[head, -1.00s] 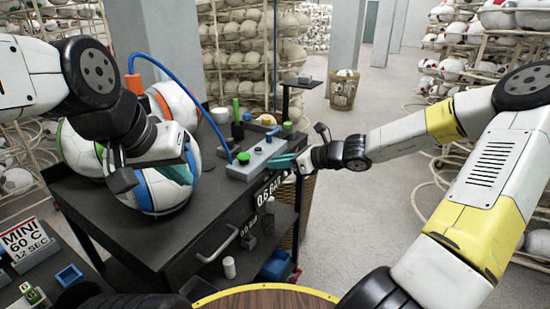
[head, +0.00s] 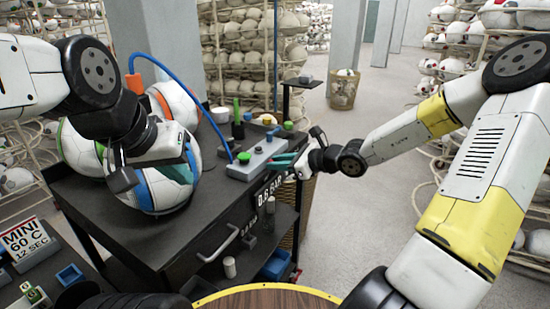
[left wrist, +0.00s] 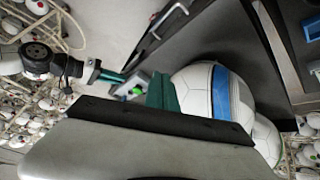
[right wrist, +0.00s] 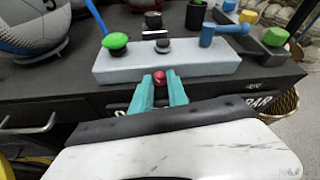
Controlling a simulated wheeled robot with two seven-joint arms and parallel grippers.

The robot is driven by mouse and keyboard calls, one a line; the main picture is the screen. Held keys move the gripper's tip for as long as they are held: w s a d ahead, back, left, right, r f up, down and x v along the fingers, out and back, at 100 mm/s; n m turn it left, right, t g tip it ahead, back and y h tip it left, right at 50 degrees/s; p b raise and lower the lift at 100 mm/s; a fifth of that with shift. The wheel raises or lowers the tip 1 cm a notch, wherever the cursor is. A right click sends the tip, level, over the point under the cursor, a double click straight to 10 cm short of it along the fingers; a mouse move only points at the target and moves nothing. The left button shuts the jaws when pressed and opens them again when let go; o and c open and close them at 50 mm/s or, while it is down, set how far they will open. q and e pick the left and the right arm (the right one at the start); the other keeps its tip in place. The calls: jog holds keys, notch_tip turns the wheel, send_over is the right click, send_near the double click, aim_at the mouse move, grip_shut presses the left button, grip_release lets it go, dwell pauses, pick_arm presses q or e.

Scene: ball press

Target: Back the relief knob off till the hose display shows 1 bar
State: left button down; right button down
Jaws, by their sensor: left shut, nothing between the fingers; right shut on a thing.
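The grey valve block (head: 250,168) sits on the dark cart's right side. A small red knob (right wrist: 160,78) projects from its front face in the right wrist view. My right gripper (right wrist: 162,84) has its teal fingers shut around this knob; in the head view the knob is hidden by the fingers. The display (head: 268,190) on the cart's front edge reads 0.6 BAR; my right gripper partly covers it in the right wrist view. A blue hose (head: 190,92) runs to the block. My left gripper (head: 184,172) is shut and empty, in front of a blue-striped ball (head: 150,192).
Several balls crowd the cart's left side. The block's top carries a green knob (right wrist: 115,41) and black parts. A blue tool (right wrist: 225,28) and a green-topped piece (right wrist: 275,37) stand behind it.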

jog(key=c, duration=1.3)
grip_release()
jog(key=v, duration=0.8)
jog(key=shift+a, duration=0.1)
